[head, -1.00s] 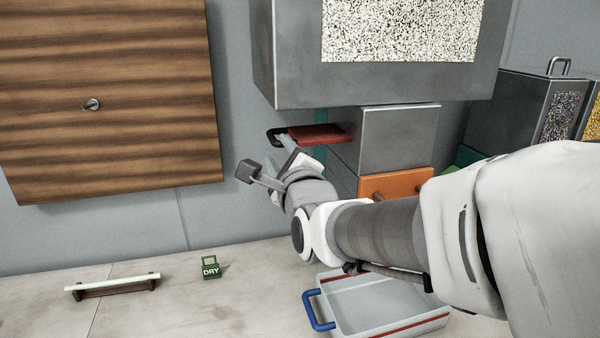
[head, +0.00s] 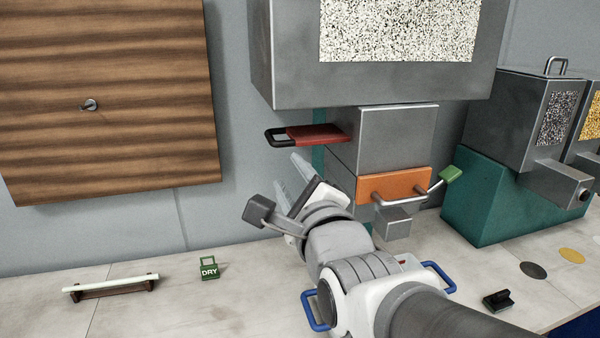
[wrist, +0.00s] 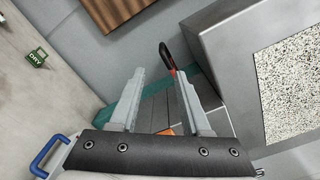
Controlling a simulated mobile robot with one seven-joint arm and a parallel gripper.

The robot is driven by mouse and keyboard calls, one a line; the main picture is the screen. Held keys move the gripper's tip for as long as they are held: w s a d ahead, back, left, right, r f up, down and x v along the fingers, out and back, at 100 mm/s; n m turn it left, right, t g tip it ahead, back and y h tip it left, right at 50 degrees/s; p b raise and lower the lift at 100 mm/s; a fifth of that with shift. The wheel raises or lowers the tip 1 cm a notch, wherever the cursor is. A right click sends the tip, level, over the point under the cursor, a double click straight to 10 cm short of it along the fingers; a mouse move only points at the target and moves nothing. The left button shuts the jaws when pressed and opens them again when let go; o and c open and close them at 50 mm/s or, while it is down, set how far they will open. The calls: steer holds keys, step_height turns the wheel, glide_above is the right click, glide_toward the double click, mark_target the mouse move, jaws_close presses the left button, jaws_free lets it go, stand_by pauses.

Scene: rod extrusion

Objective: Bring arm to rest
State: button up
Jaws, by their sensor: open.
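My gripper (head: 284,183) is open and empty in the head view, raised in front of the grey machine (head: 380,140) and a little below its red slide plate (head: 315,134) with a black handle. In the wrist view my gripper (wrist: 160,90) shows two spread grey fingers with nothing between them. The red plate's black handle (wrist: 166,56) shows beyond the right finger there. My forearm comes in from the bottom of the head view and hides most of the tray with blue handles (head: 316,312).
An orange block (head: 393,185) with a metal handle is on the machine's front. A green DRY tag (head: 208,268) and a white rod on a rack (head: 111,286) stand at left. Grey hoppers (head: 515,110) on a green base (head: 500,200) stand right. The left counter is mostly clear.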

steer(key=s+d+f+n+g+h+p, duration=0.2)
steer(key=s+d+f+n+g, duration=0.2)
steer(key=s+d+n, duration=0.3)
steer(key=s+d+f+n+g+h+p, duration=0.2)
steer(key=s+d+n+g, duration=0.5)
steer(key=n, duration=0.7)
steer(key=shift+s+d+f+g+h+p, duration=0.35)
steer(key=shift+s+d+f+h, duration=0.35)
steer(key=shift+f, duration=0.4)
